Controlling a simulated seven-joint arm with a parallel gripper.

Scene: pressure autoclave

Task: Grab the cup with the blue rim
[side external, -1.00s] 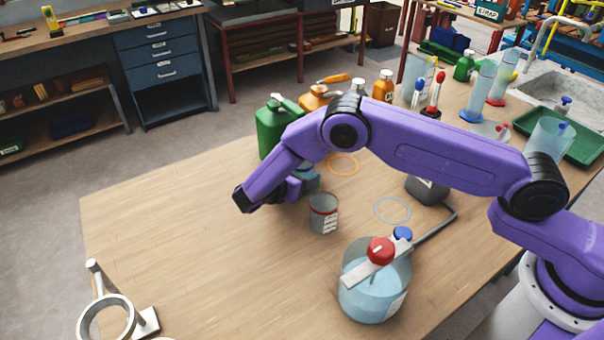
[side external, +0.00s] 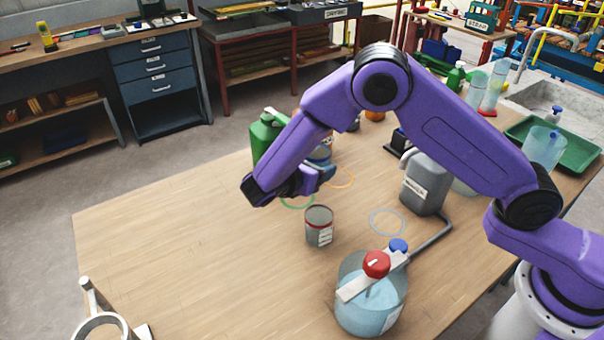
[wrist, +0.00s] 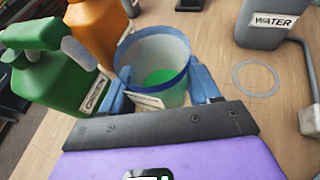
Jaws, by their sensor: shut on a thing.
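The cup with the blue rim (wrist: 178,93) is between the two blue fingers of my gripper (wrist: 162,88) in the wrist view. It is translucent grey with a pale label, and something green shows inside it. My gripper (side external: 318,178) is shut on it. In the side external view the cup (side external: 320,153) is mostly hidden behind the gripper and arm. It appears held above the table, near a green ring (side external: 298,202) on the wood.
A red-rimmed grey cup (side external: 319,228) stands in front of the gripper. A green jug (side external: 264,137) and an orange jug (wrist: 97,27) stand close by. A grey water container (side external: 424,185) and a clear vessel with a red knob (side external: 370,310) are to the right.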

